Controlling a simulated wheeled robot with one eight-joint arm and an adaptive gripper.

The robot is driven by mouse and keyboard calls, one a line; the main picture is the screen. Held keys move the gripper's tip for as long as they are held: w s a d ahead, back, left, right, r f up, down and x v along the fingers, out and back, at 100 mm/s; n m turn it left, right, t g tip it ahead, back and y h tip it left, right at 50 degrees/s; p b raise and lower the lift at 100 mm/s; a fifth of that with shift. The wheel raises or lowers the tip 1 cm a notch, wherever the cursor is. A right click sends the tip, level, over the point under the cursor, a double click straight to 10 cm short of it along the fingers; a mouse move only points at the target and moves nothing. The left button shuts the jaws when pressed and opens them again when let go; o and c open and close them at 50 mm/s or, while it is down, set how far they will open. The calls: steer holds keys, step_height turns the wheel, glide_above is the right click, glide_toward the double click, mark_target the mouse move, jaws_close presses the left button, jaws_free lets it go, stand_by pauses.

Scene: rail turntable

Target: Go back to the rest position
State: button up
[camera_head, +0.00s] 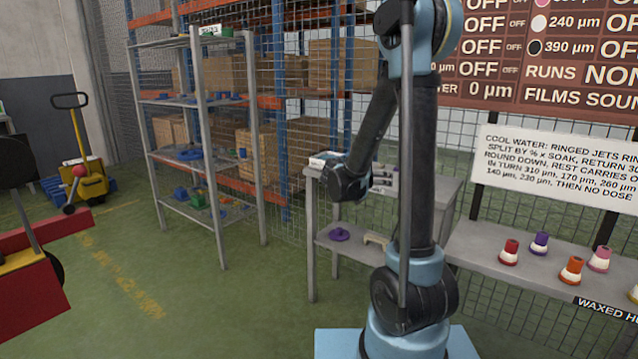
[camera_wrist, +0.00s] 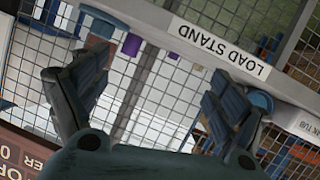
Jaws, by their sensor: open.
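My arm stands upright on my blue base at the right of the head view, its upper link folded down to the left. My gripper (camera_wrist: 148,92) is open in the wrist view, with its two dark fingers spread wide and nothing between them. In the head view the dark wrist end hangs in front of the small grey table beside the mesh fence, and the fingers are too small to make out there. Beyond the fingers, the wrist view shows a stand edge labelled LOAD STAND (camera_wrist: 222,46), upside down in the picture.
A grey table (camera_head: 448,190) stands behind my arm, with a purple part (camera_head: 340,234) on its lower shelf. A grey shelf (camera_head: 478,247) at right holds several coloured bottles. A sign (camera_head: 555,167) hangs above it. A metal rack (camera_head: 203,150) stands left.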

steer(key=s+d+f+n+g+y, duration=0.1)
steer(key=s+d+f+g+y, duration=0.15)
steer(key=s, duration=0.75)
steer(key=s+d+f+n+g+y, duration=0.1)
steer(key=s+d+n+g+y, duration=0.15)
steer(key=s, duration=0.75)
steer(key=s+a+f+n+g+y, duration=0.1)
steer(key=s+a+f+y, duration=0.1)
steer(key=s, duration=0.6)
steer(key=s+a+f+n+g+y, duration=0.1)
steer(key=s+a+f+n+y, duration=0.1)
steer(key=s+a, duration=0.3)
steer(key=s+f, duration=0.1)
steer(key=s, duration=0.3)
steer(key=shift+s+f+g+y, duration=0.25)
steer(key=shift+f+g+y, duration=0.05)
steer(key=shift+y, duration=0.1)
steer(key=shift+w+f, duration=0.25)
steer(key=shift+w, duration=0.25)
steer(key=shift+c, duration=0.6)
